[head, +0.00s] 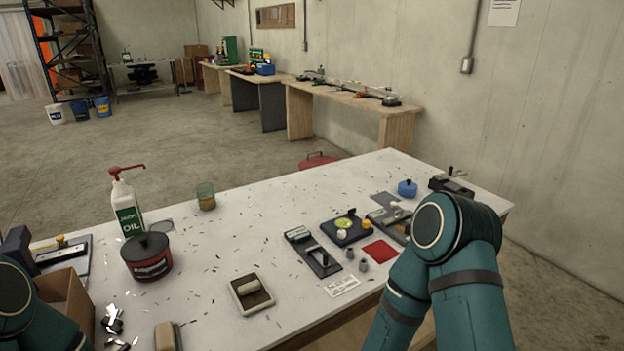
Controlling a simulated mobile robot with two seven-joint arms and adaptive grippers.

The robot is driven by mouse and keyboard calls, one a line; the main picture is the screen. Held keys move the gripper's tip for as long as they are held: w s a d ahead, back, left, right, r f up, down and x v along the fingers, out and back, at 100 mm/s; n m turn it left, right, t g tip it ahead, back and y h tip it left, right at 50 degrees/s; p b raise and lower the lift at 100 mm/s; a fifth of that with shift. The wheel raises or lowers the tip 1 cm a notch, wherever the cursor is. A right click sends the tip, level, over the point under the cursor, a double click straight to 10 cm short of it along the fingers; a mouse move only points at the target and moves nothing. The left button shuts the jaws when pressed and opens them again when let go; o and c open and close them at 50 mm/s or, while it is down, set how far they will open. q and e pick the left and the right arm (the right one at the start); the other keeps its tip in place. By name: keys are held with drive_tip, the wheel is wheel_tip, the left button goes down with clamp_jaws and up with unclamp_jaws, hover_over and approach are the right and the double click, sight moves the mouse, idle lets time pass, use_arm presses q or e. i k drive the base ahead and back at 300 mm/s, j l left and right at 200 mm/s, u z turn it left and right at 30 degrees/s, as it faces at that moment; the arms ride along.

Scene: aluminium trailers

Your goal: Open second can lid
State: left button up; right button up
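A red round lid with a handle (318,160) shows just beyond the table's far edge, low down. The table hides most of what is under it, and I cannot tell whether it is shut. A dark red can (147,264) with a black knobbed lid stands upright on the table at the left; its lid sits on top. I cannot tell which of these is the second can. My teal arm links show at the lower left and lower right. Neither gripper is in view.
The white table (225,232) holds an oil pump bottle (127,205), a glass jar (206,197), a small tray (251,293), a cardboard box (68,299) and several tools at the right. Metal shavings are scattered about. Open concrete floor (200,145) lies beyond, with workbenches along the wall.

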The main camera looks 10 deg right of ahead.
sight(317, 161)
drive_tip(key=i+l+z, duration=0.15)
drive_tip(key=l, duration=0.2)
drive_tip(key=l+z, duration=0.15)
drive_tip(key=l, duration=0.25)
drive_tip(key=i+l+z, duration=0.25)
drive_tip(key=l+z, duration=0.2)
drive_tip(key=i+l+z, duration=0.65)
drive_tip(key=l+z, duration=0.2)
drive_tip(key=i+l+z, duration=0.2)
drive_tip(key=i+z, duration=0.25)
drive_tip(key=i+l+z, duration=0.1)
drive_tip(key=i+z, duration=0.25)
drive_tip(key=i, duration=1.05)
drive_tip(key=i+u, duration=0.2)
drive_tip(key=i, duration=0.5)
drive_tip(key=i+l+u, duration=0.25)
drive_tip(key=i, duration=0.4)
drive_tip(key=i+j+u, duration=0.1)
drive_tip(key=i+u, duration=0.15)
drive_tip(key=u, duration=0.2)
drive_tip(key=i+u, duration=0.25)
drive_tip(key=u, duration=0.25)
drive_tip(key=i+l+u, duration=0.1)
drive_tip(key=i+u, duration=0.15)
drive_tip(key=u, duration=0.2)
drive_tip(key=i+j+u, duration=0.15)
drive_tip(key=i+u, duration=0.9)
